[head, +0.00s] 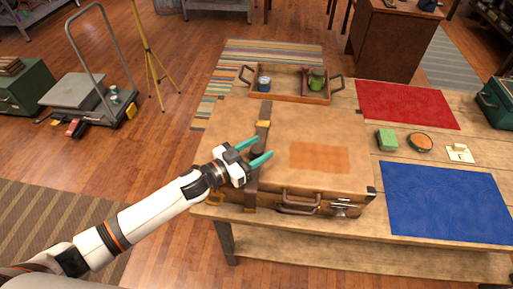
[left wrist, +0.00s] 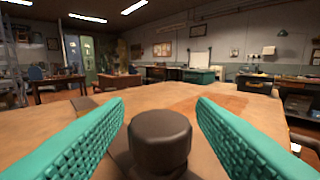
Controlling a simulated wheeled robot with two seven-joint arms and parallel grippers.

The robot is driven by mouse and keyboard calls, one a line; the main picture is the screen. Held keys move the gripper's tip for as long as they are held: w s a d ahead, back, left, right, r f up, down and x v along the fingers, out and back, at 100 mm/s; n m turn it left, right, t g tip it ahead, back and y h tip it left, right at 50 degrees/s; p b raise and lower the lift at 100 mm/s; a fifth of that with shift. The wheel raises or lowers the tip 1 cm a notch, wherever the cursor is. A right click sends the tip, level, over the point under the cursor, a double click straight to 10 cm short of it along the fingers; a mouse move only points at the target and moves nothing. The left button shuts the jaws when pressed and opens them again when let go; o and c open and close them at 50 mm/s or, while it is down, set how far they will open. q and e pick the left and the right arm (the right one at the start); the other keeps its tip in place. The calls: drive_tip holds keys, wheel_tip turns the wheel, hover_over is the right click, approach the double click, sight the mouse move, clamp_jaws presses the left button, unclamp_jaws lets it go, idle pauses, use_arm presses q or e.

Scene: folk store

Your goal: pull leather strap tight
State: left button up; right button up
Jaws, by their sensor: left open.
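A tan leather suitcase (head: 320,122) lies flat on the wooden bench, its handle and latch on the near side. A dark brown leather strap (head: 250,192) runs over its left part, with a brass buckle (head: 263,123) near the far end. My left gripper (head: 258,150), with teal fingers, is open over the strap and hides part of it. In the left wrist view a dark brown rounded piece (left wrist: 160,138), apparently the strap, stands between the open fingers, with gaps on both sides. My right gripper is not in view.
A wooden tray (head: 290,97) with small items stands behind the suitcase.

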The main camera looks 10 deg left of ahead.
use_arm(q)
drive_tip(key=shift+c, duration=0.2)
drive_tip(key=c, duration=0.9)
clamp_jaws()
drive_tip(key=w, duration=0.3)
drive_tip(key=shift+w+b, duration=0.3)
drive_tip(key=shift+w, duration=0.1)
drive_tip(key=shift+a, duration=0.1)
drive_tip(key=shift+r, duration=0.1)
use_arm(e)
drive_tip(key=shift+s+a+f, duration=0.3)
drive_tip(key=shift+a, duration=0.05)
use_arm(q)
drive_tip(key=o, duration=0.5)
unclamp_jaws()
drive_tip(key=o, duration=0.4)
drive_tip(key=shift+w, duration=0.15)
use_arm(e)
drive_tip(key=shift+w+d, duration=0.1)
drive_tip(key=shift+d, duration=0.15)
use_arm(q)
drive_tip(key=shift+o, duration=0.2)
